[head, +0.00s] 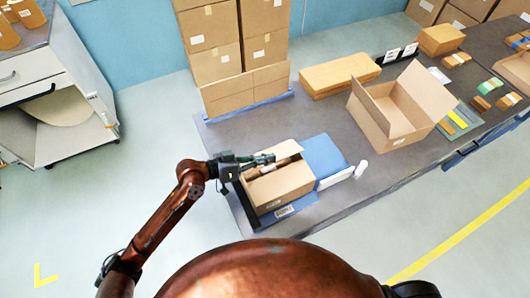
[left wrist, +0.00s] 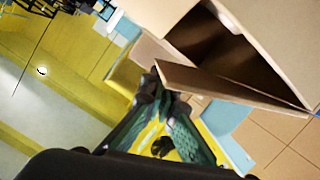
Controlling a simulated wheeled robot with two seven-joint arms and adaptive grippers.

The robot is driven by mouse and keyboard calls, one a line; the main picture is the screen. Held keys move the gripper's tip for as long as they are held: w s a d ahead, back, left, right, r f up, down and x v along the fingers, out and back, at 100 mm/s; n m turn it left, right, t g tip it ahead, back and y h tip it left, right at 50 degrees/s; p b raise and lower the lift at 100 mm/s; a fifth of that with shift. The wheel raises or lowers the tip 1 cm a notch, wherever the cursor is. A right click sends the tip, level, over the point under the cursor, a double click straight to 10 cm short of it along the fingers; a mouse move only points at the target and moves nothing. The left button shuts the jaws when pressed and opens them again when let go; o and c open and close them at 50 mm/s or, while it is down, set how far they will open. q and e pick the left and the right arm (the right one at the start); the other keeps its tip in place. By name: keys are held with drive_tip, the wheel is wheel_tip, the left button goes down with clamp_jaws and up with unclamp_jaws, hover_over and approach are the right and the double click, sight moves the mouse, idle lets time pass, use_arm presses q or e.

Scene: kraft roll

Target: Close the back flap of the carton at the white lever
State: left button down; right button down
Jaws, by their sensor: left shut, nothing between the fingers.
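The carton (head: 283,190) stands near the table's front left corner, left of the blue unit (head: 322,155) with the white lever (head: 360,170). Its back flap (head: 288,149) stands up at the rear edge, and a dark gap with something brown shows in front of it. My left gripper (head: 271,158) is shut and empty at the back left of the carton, by the back flap. In the left wrist view, the closed fingertips (left wrist: 160,84) are close to the edge of a carton flap (left wrist: 225,86); whether they touch is unclear. The dark opening (left wrist: 222,52) shows beyond. My right gripper is out of view.
A larger open carton (head: 388,118) stands to the right. Flat cartons in a blue-based rack (head: 247,88) stand behind, with a long closed box (head: 340,74) beside them. Small packs lie at the far right. Grey tabletop (head: 240,133) is clear between rack and carton.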

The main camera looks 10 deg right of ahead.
use_arm(q)
drive_tip(key=shift+s+d+f+m+t+b, duration=0.15)
drive_tip(key=shift+s+f+m+t, duration=0.15)
drive_tip(key=shift+f+m, duration=0.3)
drive_tip(key=shift+s+d+f+m+t+b, duration=0.1)
drive_tip(key=shift+s+f+m+t+b, duration=0.15)
drive_tip(key=shift+f+m, duration=0.35)
drive_tip(key=shift+r, duration=0.15)
